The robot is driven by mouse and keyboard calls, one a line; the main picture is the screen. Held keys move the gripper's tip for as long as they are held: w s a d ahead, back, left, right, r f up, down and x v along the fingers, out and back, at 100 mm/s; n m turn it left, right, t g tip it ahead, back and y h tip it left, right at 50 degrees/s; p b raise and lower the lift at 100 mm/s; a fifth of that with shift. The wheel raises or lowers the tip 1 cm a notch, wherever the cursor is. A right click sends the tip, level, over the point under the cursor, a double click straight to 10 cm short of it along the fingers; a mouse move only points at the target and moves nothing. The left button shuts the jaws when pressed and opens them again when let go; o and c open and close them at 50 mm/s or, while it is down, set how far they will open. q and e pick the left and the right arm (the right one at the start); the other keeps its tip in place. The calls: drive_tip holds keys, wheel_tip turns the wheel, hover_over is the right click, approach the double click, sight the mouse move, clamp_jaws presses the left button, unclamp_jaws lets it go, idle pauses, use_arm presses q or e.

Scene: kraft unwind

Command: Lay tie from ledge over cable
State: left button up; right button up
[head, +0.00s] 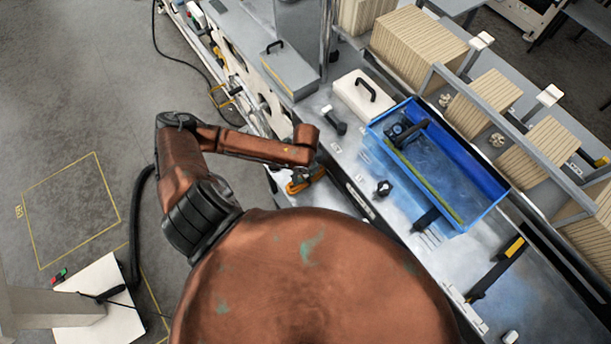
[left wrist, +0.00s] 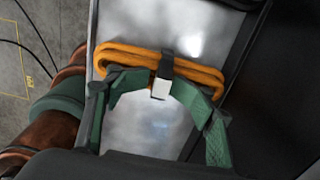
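An orange cable (left wrist: 120,55) lies in a flat coil on a pale metal surface in the left wrist view. A little of it shows past my arm in the head view (head: 296,187). A black tie (left wrist: 166,62) with a white end piece (left wrist: 160,89) crosses over the coil near its middle. My left gripper (left wrist: 161,80) has green fingers, curved inward, with the tips close on either side of the tie near the white piece. They look shut on it. Whether the tie touches the cable is unclear. My right gripper is not in view.
A blue bin (head: 490,205) holding a long yellow-green strip stands on the bench to the right. A white box (head: 362,96) with a black handle is behind it. A black-and-yellow tool (head: 498,268) lies further right. Stacks of tan board (head: 418,45) line the back.

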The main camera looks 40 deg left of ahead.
use_arm(q)
drive_tip(key=shift+w+a+r, duration=0.1)
drive_tip(key=shift+r, duration=0.3)
wheel_tip(320, 180, up, 11)
idle(0.4)
drive_tip(key=shift+r, duration=0.1)
